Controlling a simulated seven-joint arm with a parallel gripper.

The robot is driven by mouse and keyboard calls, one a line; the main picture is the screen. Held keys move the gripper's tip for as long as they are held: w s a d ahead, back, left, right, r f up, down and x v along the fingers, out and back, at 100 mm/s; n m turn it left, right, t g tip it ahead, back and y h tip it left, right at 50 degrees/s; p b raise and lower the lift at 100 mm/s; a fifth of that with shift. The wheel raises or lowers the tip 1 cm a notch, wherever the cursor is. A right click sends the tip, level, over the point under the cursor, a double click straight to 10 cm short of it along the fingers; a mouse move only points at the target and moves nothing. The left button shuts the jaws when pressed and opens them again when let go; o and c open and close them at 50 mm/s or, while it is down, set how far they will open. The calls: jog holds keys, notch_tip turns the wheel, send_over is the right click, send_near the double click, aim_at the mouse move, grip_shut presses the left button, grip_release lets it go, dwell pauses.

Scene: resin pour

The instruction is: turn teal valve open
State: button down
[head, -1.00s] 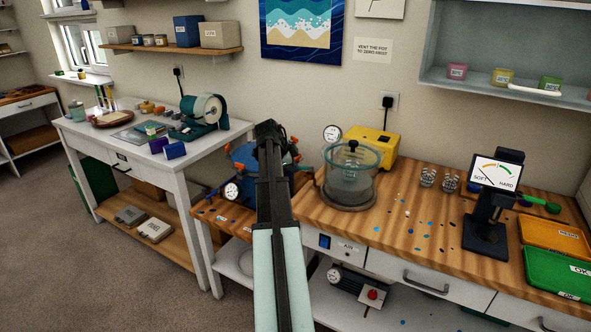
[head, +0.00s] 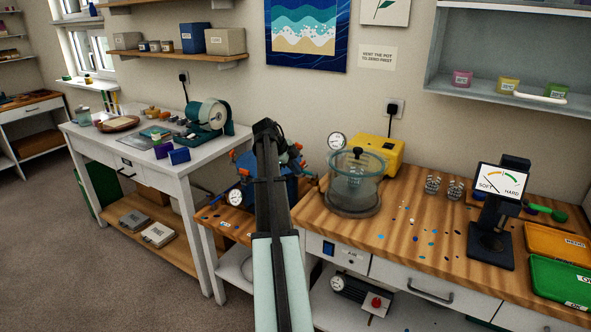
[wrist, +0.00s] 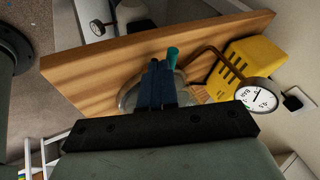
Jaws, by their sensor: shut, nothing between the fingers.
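A small teal handle (wrist: 173,54), apparently the teal valve, stands just past my fingertips in the wrist view. I cannot make out the valve or its setting in the head view. My gripper (wrist: 160,65) is shut and empty, its dark fingers pressed together beside the teal handle. I cannot tell whether they touch it. The fingers and my wrist hide what lies below the handle. In the head view, my arm reaches up in front of the blue pot (head: 243,165), left of the glass chamber (head: 357,188), with its end near the pot's top.
A yellow pump box (head: 378,155) and a white gauge (head: 337,141) stand behind the chamber; the gauge also shows in the wrist view (wrist: 257,97).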

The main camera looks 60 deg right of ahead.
dwell(0.4)
jog(key=a+f+v, duration=0.1)
jog(key=a+v, duration=0.1)
jog(key=v, duration=1)
jog(key=shift+a, duration=0.3)
jog(key=shift+s+r, duration=0.1)
